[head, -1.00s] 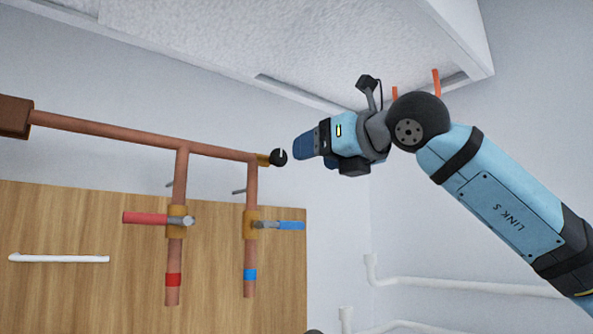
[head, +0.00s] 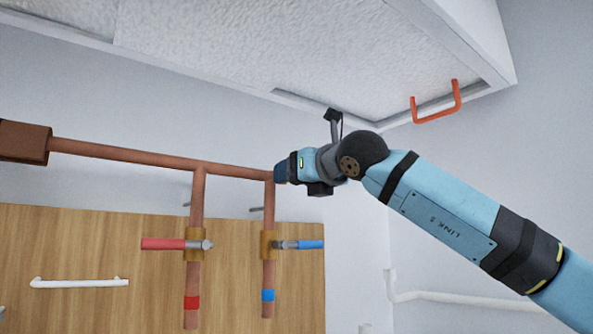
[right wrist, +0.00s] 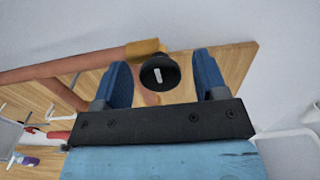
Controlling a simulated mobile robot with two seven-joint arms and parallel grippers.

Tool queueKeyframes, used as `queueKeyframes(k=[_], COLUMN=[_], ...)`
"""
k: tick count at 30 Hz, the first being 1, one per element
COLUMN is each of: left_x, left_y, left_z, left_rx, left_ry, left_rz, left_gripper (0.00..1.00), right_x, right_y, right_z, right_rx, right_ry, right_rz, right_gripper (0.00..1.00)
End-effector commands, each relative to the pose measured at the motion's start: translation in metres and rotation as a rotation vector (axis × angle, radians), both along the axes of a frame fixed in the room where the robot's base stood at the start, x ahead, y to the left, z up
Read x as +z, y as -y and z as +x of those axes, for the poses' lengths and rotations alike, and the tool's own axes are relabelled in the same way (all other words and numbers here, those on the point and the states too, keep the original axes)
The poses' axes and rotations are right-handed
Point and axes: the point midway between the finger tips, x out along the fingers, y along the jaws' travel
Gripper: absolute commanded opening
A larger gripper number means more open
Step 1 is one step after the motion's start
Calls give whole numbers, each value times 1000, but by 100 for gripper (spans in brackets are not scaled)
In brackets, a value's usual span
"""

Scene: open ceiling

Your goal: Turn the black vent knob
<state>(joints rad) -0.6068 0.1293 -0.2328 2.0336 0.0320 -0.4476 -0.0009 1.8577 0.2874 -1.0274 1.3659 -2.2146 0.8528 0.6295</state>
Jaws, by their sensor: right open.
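The black vent knob (right wrist: 159,73) shows in the right wrist view, round with a white mark on its face, at the end of the copper pipe by a brass fitting (right wrist: 142,49). My right gripper (right wrist: 163,78) is open, with one blue finger on each side of the knob. A gap shows between the knob and each finger; I see no contact. In the head view my right gripper (head: 281,172) is at the right end of the horizontal copper pipe (head: 140,156) and hides the knob. My left gripper is not in view.
Below the pipe, a red-handled valve (head: 165,244) and a blue-handled valve (head: 308,244) sit on vertical pipes before a wooden panel (head: 80,230). A white bar (head: 80,283) is on the panel. An orange handle (head: 436,112) is at upper right.

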Motion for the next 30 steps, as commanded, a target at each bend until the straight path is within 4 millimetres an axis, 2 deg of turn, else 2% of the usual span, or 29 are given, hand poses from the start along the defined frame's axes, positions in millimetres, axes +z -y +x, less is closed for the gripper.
queueKeyframes(k=[10, 11, 17, 30], left_x=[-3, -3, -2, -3], left_y=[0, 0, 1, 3], left_z=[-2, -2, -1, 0], left_rx=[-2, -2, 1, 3], left_ry=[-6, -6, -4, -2], left_rz=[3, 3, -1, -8], left_gripper=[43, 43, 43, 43], right_x=[0, 0, 0, -1], right_y=[-3, -3, -3, -3], right_z=[5, 4, 4, 4], right_rx=[0, 0, 0, 0], right_ry=[1, 1, 1, 47], right_rz=[1, 1, 1, -62], right_gripper=[66, 64, 18, 16])
